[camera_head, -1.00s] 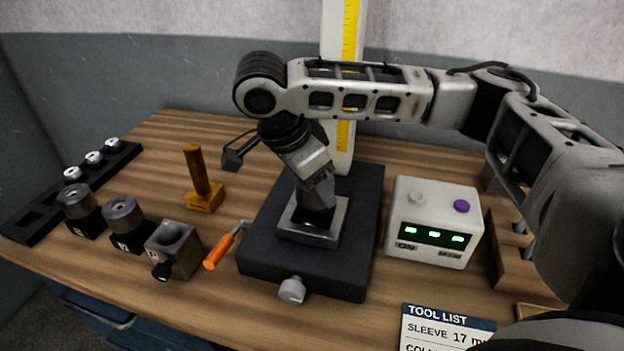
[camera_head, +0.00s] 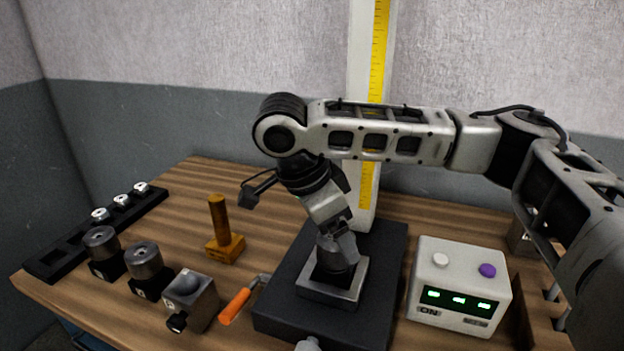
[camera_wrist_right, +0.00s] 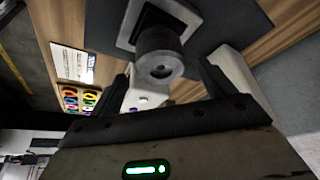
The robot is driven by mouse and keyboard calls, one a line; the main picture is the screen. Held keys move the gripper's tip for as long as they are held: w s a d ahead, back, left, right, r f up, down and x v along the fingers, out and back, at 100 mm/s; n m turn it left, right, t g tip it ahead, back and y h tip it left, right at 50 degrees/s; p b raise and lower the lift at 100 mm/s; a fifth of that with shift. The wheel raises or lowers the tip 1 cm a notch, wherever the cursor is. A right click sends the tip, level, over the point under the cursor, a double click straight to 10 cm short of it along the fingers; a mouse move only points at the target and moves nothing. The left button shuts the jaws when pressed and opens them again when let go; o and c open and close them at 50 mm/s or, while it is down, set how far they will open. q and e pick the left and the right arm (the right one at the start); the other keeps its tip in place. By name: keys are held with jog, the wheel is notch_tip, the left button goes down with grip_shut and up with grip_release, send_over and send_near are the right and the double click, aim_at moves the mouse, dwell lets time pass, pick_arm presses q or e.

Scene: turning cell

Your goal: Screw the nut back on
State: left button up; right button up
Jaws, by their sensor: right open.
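My right gripper (camera_head: 338,243) points down over the square metal holder (camera_head: 358,289) on the black base (camera_head: 290,318). In the right wrist view a grey round part with a central hole, seemingly the nut (camera_wrist_right: 160,64), stands at the square holder (camera_wrist_right: 126,33). The open fingers (camera_wrist_right: 165,88) are on either side of it, with gaps visible. Whether the nut is threaded on anything cannot be told. My left gripper is out of view.
A white box with green displays (camera_head: 460,285) stands right of the base. A measuring column (camera_head: 371,110) rises behind. On the left are an orange-handled tool (camera_head: 236,306), a wooden-coloured stand (camera_head: 222,238), a grey block (camera_head: 190,300), two round-topped holders (camera_head: 146,264) and a black rack (camera_head: 62,258).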

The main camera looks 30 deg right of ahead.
jog(key=v, duration=1.3)
jog(key=shift+r, duration=0.2)
